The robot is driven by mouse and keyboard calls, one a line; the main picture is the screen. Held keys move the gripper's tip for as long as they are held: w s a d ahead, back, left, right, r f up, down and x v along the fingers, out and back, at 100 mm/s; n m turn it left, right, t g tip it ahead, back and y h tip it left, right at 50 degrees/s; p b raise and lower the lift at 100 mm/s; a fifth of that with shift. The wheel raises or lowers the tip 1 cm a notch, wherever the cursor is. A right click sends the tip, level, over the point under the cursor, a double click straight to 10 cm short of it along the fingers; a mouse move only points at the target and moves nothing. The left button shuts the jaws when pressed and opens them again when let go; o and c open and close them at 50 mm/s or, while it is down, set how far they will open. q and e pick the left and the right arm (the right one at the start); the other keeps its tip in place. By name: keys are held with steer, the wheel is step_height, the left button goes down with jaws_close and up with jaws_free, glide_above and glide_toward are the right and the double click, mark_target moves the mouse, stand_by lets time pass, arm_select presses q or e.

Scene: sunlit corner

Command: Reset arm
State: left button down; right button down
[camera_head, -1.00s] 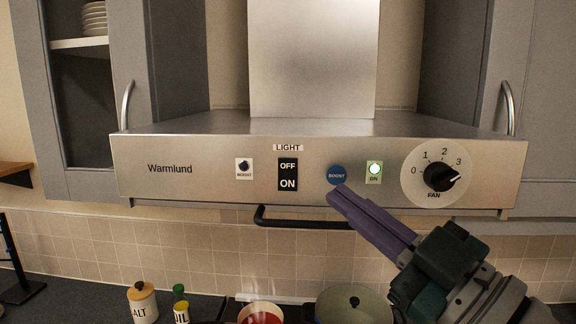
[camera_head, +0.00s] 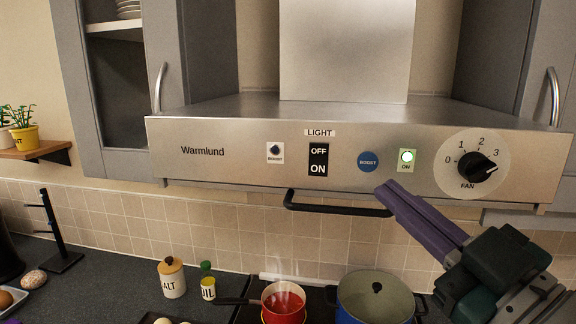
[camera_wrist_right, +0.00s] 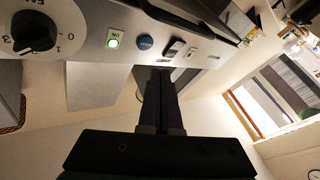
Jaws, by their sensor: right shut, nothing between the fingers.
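My right gripper (camera_head: 386,192) comes in from the lower right with its purple fingers shut and empty. Its tips are just below and right of the round blue BOOST button (camera_head: 368,161) on the steel range hood (camera_head: 230,170), apart from it in the picture. In the right wrist view the dark fingers (camera_wrist_right: 162,75) lie together, with the blue button (camera_wrist_right: 145,43) above and left of them. The green ON light (camera_head: 406,157) is lit. The fan knob (camera_head: 478,166) points near 3. My left gripper is out of view.
A dark bar (camera_head: 335,205) runs under the hood's front edge. Below stand a red pot (camera_head: 283,305), a larger lidded pot (camera_head: 375,305), a salt jar (camera_head: 172,280) and an oil bottle (camera_head: 208,285). A cabinet (camera_head: 205,60) flanks the hood on the left.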

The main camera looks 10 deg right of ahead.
steer(key=s+d+f+m+g+h+p, duration=0.2)
steer(key=s+d+f+m+g+h, duration=0.4)
steer(key=h, duration=0.3)
steer(key=s+a+f+g, duration=0.1)
steer(key=s+f+g, duration=0.1)
steer(key=s, duration=0.3)
steer(key=s+f+g+y, duration=0.1)
steer(key=s+f+g, duration=0.1)
steer(key=s+g, duration=0.2)
steer(key=s+a+f+m+g+y+p, duration=0.1)
steer(key=s+g, duration=0.3)
steer(key=s, duration=0.4)
steer(key=shift+s+a+f, duration=0.15)
steer(key=shift+a+f, duration=0.15)
steer(key=shift+f, duration=0.15)
steer(key=c, duration=1.6)
jaws_free()
